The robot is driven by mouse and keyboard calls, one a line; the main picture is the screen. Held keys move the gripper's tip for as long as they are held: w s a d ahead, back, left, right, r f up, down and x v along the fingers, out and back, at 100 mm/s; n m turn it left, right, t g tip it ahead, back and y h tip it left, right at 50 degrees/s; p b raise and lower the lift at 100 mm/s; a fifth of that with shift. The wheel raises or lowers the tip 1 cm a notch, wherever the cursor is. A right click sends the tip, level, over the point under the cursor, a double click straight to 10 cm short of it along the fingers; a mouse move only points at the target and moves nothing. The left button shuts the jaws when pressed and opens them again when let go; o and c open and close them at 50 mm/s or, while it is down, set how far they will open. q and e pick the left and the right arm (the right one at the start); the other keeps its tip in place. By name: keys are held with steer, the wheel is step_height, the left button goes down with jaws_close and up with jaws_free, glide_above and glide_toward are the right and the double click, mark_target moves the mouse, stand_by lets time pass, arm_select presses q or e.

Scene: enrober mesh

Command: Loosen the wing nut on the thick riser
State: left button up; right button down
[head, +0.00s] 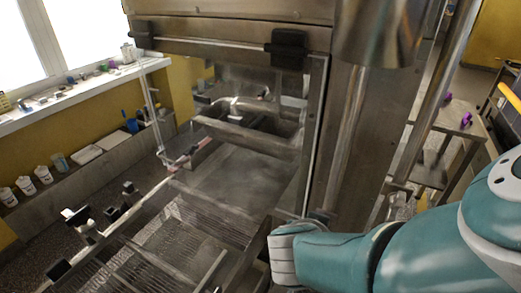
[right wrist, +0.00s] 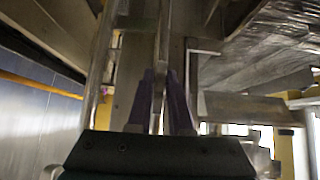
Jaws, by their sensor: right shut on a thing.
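My right gripper (right wrist: 161,75) shows in the right wrist view, its two purple fingers pointing up and close together. They are shut on a narrow grey metal part (right wrist: 160,64) between them; I cannot tell whether it is the wing nut. In the head view my teal right arm comes in from the right and its white wrist end is at the machine's near right corner. The fingers are hidden there. I cannot make out the wing nut or tell which post is the thick riser. My left gripper is not in view.
The steel machine has a wire mesh belt (head: 155,250) and a side rail with black knobs (head: 131,188). A large steel column (head: 350,130) stands right of the opening. A steel side table (head: 455,125) with purple items is at right. White tubs (head: 43,174) stand on a left ledge.

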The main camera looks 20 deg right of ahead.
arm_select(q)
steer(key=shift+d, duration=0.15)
arm_select(e)
steer(key=shift+w+d+r, duration=0.1)
steer(key=shift+d+r, duration=0.05)
steer(key=c, duration=1.1)
jaws_free()
steer(key=shift+o, duration=1.1)
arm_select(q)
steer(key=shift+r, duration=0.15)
